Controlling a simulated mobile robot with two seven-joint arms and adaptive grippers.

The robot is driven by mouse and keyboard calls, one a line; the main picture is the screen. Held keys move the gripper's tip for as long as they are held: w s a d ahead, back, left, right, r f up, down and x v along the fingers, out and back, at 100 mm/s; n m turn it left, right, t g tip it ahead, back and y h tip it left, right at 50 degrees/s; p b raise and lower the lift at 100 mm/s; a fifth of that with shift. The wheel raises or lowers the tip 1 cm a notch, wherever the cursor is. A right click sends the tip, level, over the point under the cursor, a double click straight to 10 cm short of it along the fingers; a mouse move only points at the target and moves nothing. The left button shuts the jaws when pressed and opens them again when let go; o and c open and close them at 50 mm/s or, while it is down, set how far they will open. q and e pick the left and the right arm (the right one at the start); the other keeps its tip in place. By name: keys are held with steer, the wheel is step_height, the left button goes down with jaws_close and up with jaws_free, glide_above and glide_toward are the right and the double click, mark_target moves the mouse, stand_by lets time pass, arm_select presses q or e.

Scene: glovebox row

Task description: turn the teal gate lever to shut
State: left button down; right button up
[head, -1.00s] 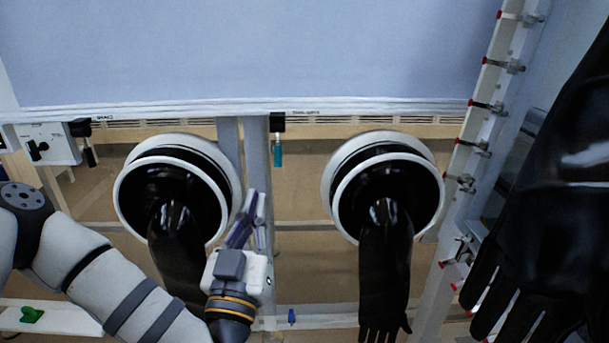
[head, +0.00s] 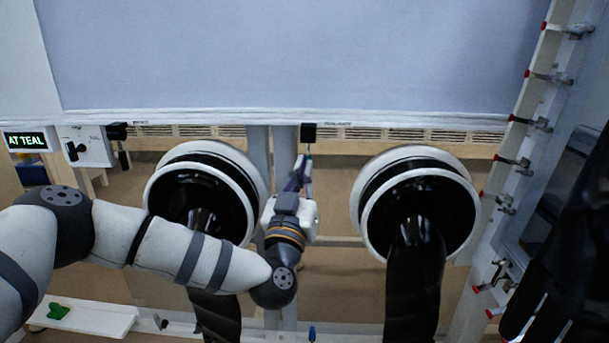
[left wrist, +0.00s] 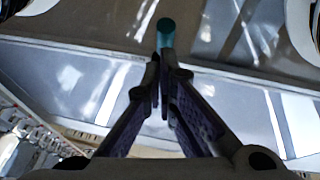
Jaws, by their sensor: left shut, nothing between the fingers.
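The teal lever shows in the left wrist view as a short teal cylinder (left wrist: 165,34) just beyond my fingertips. In the head view, its black mount (head: 308,132) hangs under the white ledge between the two glove ports, and my gripper covers most of the lever below it. My left gripper (head: 304,166) is shut and empty, pointing up at the lever from below. In the left wrist view the fingertips (left wrist: 165,62) lie together right at the cylinder's near end; I cannot tell whether they touch it. My right gripper is not in view.
Glove ports stand left (head: 207,195) and right (head: 420,215) of the lever, with black gloves hanging. Another black lever (head: 122,147) hangs further left, beside a white switch box (head: 90,146) and a lit sign (head: 26,140) reading "AT TEAL". A clamp-lined post (head: 515,150) stands right.

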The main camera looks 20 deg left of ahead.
arm_select(q)
steer(key=w+f+t+b, duration=0.1)
steer(key=b, duration=0.1)
steer(key=w+f+t+b, duration=0.1)
steer(key=b, duration=0.1)
steer(key=shift+w+a+f+m+t, duration=0.3)
steer(key=shift+w+a+f, duration=0.05)
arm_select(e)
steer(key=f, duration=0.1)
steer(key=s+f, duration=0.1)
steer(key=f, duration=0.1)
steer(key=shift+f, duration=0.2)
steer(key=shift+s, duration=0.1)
